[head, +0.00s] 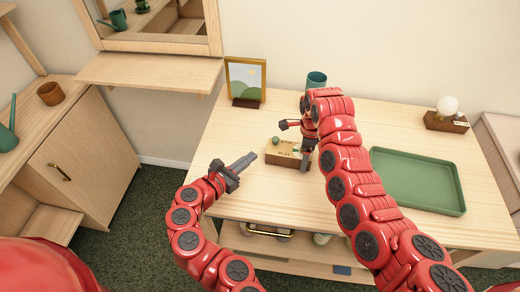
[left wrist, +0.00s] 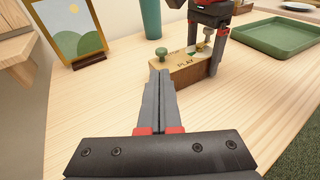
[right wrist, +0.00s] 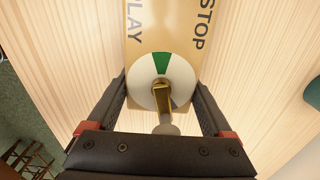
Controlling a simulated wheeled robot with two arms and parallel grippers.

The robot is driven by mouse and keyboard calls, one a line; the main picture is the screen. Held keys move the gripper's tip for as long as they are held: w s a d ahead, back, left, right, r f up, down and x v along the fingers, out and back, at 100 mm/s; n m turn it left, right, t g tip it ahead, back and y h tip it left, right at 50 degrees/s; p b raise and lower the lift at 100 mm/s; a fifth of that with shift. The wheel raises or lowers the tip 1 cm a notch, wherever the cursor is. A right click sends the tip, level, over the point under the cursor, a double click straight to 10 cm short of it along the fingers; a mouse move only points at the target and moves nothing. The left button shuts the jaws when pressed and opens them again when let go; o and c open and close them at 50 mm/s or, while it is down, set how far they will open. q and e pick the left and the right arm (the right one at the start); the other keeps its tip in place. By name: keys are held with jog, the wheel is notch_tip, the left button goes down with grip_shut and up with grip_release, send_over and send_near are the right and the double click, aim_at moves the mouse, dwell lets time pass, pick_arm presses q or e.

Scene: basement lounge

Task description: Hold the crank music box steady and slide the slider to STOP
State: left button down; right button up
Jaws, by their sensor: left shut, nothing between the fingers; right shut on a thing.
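The wooden music box (head: 283,157) sits on the table, with PLAY and STOP on its top. A green knob (left wrist: 162,52) stands near its left end in the left wrist view, by the STOP lettering; its exact slot position is unclear. My right gripper (head: 305,160) is shut on the music box near its crank end. The right wrist view shows its fingers on both sides of a white and green disc (right wrist: 160,75) with a brass crank (right wrist: 162,98). My left gripper (head: 253,156) is shut and empty, its tips in front of the box's left end, just short of the knob.
A framed picture (head: 245,80) and a teal cup (head: 316,80) stand behind the box. A green tray (head: 455,205) lies at right, with a small lamp (head: 447,115) beyond it. The tabletop left of the box is clear.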

pick_arm(q)
jog(key=v, duration=0.4)
jog(key=shift+s+a+r, duration=0.1)
jog(key=shift+s+a, duration=0.05)
jog(key=shift+s, duration=0.15)
pick_arm(e)
jog(key=o, duration=1.6)
jog(key=shift+c, duration=0.2)
jog(key=shift+r, duration=0.1)
